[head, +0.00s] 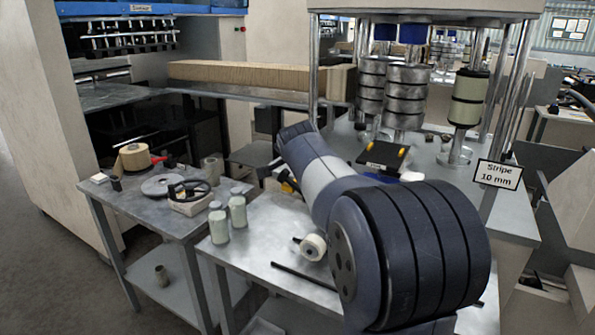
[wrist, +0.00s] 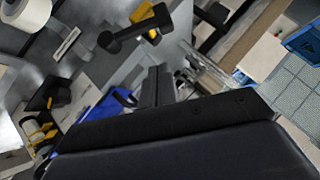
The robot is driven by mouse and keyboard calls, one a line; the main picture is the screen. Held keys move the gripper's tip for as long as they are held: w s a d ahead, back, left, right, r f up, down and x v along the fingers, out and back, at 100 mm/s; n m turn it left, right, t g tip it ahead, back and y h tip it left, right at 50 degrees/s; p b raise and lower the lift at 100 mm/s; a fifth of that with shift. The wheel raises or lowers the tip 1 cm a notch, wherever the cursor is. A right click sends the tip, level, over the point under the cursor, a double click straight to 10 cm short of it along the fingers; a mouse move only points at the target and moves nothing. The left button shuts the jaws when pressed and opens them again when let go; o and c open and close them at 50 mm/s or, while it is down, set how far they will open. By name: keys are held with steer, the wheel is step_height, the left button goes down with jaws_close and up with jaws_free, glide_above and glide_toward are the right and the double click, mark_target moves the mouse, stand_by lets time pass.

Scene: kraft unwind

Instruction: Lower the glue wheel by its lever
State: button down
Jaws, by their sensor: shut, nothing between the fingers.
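My gripper (wrist: 155,84) shows at the middle of the wrist view, with its dark fingers together and nothing held. In the head view my arm hides most of it. A black bar with a thick rounded end (wrist: 135,28) lies above the fingertips in the wrist view, with a yellow part beside it. It looks like a lever, apart from the fingers, but I cannot be sure. I cannot clearly pick out the glue wheel. A black block with yellow knobs (head: 382,154) sits on the machine deck beneath the rollers in the head view.
Upright steel rollers (head: 407,95) and posts stand behind my arm, with a "Stripe 10 mm" sign (head: 497,175) at right. The front steel table (head: 262,245) holds pale bottles (head: 238,210) and a white roll (head: 313,246). A side table (head: 130,200) carries tape and tools.

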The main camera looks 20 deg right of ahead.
steer(key=v, duration=0.5)
steer(key=shift+s+a+r, duration=0.15)
steer(key=shift+s+r, duration=0.05)
steer(key=shift+r, duration=0.15)
steer(key=m+t+p, duration=0.1)
steer(key=p, duration=0.4)
glide_above(294, 183)
steer(key=s+d, duration=0.2)
steer(key=s, duration=0.1)
steer(key=f, duration=0.7)
steer(key=shift+w+a+f, duration=0.15)
steer(key=shift+w+a, duration=0.05)
steer(key=shift+a, duration=0.05)
steer(key=shift+s+d+f+m+t+y+p, duration=0.15)
steer(key=shift+s+f+m+t+y+p, duration=0.15)
steer(key=shift+t+p, duration=0.4)
steer(key=shift+s+d+f+m+t+y+p, duration=0.1)
steer(key=shift+s+f+m+t+y+p, duration=0.1)
steer(key=shift+s+m+t+y+p, duration=0.25)
steer(key=shift+s+d+f+m+t+y+p, duration=0.1)
steer(key=shift+s+f+m+t+y+p, duration=0.1)
steer(key=shift+s+m+t+p, duration=0.3)
